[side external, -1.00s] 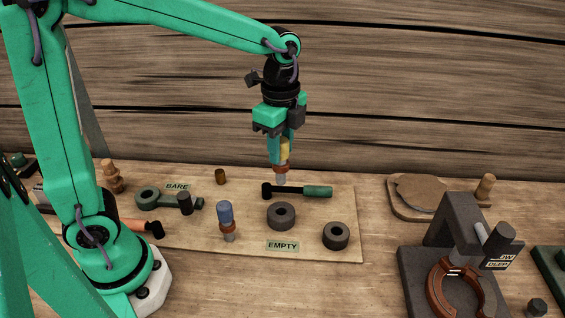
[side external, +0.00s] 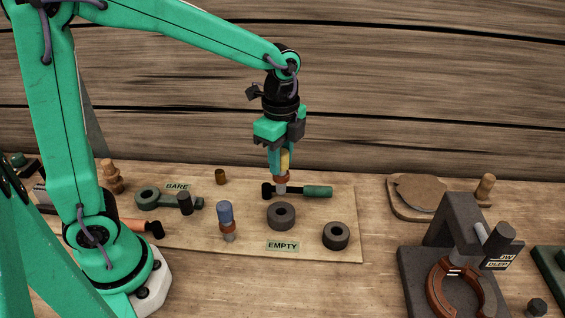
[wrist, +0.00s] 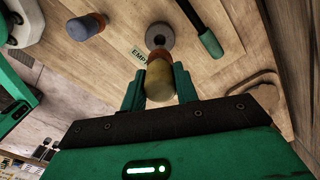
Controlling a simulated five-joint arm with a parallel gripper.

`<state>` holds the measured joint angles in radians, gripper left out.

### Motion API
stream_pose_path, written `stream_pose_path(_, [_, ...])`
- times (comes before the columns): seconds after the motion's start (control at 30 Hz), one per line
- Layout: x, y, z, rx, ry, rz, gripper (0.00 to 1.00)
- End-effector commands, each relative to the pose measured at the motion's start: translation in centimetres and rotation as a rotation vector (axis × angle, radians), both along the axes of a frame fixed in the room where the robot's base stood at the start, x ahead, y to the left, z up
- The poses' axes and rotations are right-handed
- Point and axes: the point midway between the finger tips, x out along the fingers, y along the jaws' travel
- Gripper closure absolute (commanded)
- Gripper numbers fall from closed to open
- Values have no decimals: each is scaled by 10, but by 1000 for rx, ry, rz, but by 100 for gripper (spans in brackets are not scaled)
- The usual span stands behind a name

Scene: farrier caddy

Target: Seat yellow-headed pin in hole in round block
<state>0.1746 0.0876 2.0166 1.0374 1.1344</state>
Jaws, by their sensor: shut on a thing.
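My gripper (side external: 281,170) is shut on the yellow-headed pin (side external: 285,160), which hangs upright with its orange collar and grey tip below the jaws. In the wrist view the yellow head (wrist: 159,82) sits between the fingers (wrist: 159,90). A dark round block (side external: 281,216) with a hole lies on the board beside the EMPTY label. In the side view the pin tip shows just above this block's far edge, apart from it. The block (wrist: 160,36) shows beyond the pin in the wrist view. A second dark round block (side external: 335,236) lies to the right.
A blue-headed pin (side external: 226,218) stands on the board left of the EMPTY label (side external: 283,246). A green-handled tool (side external: 317,191) lies behind the round block. A dark grey stand (side external: 455,240) rises at the right.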

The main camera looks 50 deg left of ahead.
Motion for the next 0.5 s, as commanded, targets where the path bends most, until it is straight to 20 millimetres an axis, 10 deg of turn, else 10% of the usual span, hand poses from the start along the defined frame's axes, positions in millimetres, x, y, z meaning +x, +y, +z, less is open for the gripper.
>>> stream_pose_path(0.5, [0, 0, -21, 0, -1, 0, 100])
